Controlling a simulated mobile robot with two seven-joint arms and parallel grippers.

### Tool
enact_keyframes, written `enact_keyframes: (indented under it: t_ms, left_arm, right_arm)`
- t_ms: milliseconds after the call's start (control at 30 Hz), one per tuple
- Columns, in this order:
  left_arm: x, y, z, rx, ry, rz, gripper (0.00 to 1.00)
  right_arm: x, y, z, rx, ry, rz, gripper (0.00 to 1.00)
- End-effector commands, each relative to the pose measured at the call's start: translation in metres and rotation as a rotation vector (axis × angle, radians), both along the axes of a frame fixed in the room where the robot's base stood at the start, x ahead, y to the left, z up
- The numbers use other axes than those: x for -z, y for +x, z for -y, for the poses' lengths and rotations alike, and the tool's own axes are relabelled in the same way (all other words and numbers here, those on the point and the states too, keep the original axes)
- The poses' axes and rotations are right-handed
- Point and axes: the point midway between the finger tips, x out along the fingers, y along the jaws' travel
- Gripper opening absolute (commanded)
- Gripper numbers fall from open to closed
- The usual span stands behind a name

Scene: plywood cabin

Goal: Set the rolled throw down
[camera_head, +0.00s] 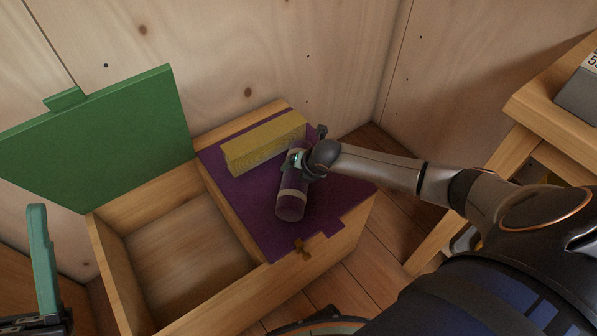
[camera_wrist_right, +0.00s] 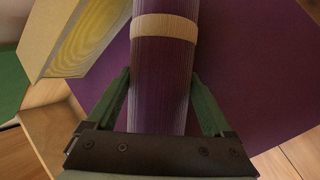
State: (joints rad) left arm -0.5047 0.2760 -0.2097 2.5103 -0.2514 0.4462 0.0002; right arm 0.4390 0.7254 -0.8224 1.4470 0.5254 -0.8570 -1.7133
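The rolled throw (camera_head: 291,204) is a purple roll with beige bands. It lies lengthwise above the purple lid (camera_head: 234,190) on the right half of a wooden chest. My right gripper (camera_head: 299,160) is at its far part. In the right wrist view, the throw (camera_wrist_right: 163,70) runs between the two green fingers (camera_wrist_right: 161,90), whose tips meet its sides. I cannot tell whether the throw's underside touches the lid. My left gripper (camera_head: 42,265) is only partly in view at the lower left edge, with one green finger upright and nothing seen in it.
A yellow wood-grained block (camera_head: 263,143) lies at the back of the purple lid, left of the throw. The chest's left compartment (camera_head: 185,262) is open and empty, its green lid (camera_head: 100,135) raised. A wooden table (camera_head: 545,105) stands at right. Plywood walls close off the back.

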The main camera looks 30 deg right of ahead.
Motion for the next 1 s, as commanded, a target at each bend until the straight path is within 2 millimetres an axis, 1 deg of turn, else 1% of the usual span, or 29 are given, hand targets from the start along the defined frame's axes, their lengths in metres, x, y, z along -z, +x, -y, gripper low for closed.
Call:
enact_keyframes:
  t_ms: [33, 100, 133, 367, 500, 567, 600, 700, 900, 967, 1000]
  left_arm:
    - [0.000, 0.000, 0.000, 0.000, 0.000, -0.001, 0.50]
    - [0.000, 0.000, 0.000, 0.000, 0.000, -0.001, 0.50]
    - [0.000, 0.000, 0.000, 0.000, 0.000, -0.001, 0.50]
    - [0.000, 0.000, 0.000, 0.000, 0.000, -0.002, 0.50]
    - [-0.001, 0.004, -0.001, -0.005, -0.001, -0.022, 0.50]
    - [0.011, 0.015, -0.002, -0.020, -0.002, -0.087, 0.50]
    - [0.019, 0.022, -0.003, -0.031, -0.002, -0.132, 0.50]
    - [0.035, 0.036, -0.006, -0.053, 0.000, -0.233, 0.50]
    - [0.081, 0.058, -0.011, -0.091, -0.002, -0.441, 0.50]
    - [0.094, 0.063, -0.012, -0.101, -0.003, -0.502, 0.50]
    - [0.104, 0.066, -0.013, -0.107, -0.002, -0.544, 0.50]
  right_arm:
    - [0.000, 0.000, 0.000, 0.000, 0.000, 0.000, 0.91]
    - [0.000, 0.000, 0.000, 0.000, 0.000, 0.000, 0.99]
    - [0.000, 0.000, 0.000, 0.000, 0.000, 0.000, 1.00]
    - [-0.001, 0.000, 0.000, 0.000, 0.000, 0.000, 1.00]
    - [-0.007, -0.003, 0.000, -0.001, 0.000, 0.001, 1.00]
    - [-0.012, -0.006, 0.000, -0.001, -0.001, 0.000, 1.00]
    - [-0.017, -0.009, 0.001, -0.001, 0.000, 0.001, 1.00]
    - [-0.030, -0.016, 0.001, -0.002, -0.001, 0.000, 1.00]
    - [-0.047, -0.027, 0.002, 0.000, -0.001, 0.001, 1.00]
    - [-0.052, -0.030, 0.002, -0.002, -0.001, 0.000, 1.00]
    - [-0.056, -0.033, 0.002, -0.002, -0.001, 0.000, 1.00]
